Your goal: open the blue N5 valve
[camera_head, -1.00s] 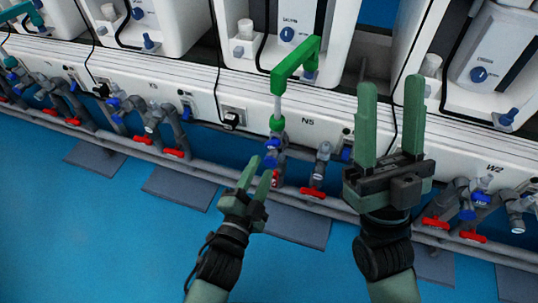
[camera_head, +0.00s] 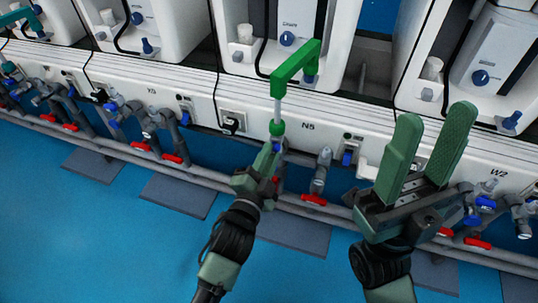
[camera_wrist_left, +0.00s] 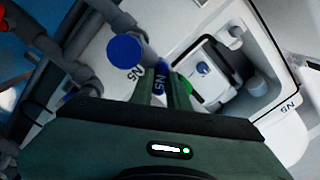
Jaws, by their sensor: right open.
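The blue N5 valve (camera_head: 278,147) sits under the green pipe fitting (camera_head: 277,127), below the N5 label on the white panel. My left gripper (camera_head: 269,155) is at this valve, its fingers partly covering it. In the left wrist view, the blue handle marked N5 (camera_wrist_left: 159,84) shows between the fingers of my left gripper (camera_wrist_left: 165,82), which stand apart. I cannot tell whether they press on it. My right gripper (camera_head: 432,140) is open and empty, raised in front of the panel to the right.
A red-handled valve (camera_head: 314,199) and a blue knob (camera_head: 347,157) are right of the N5 valve. A grey pipe (camera_head: 200,168) runs low along the panel.

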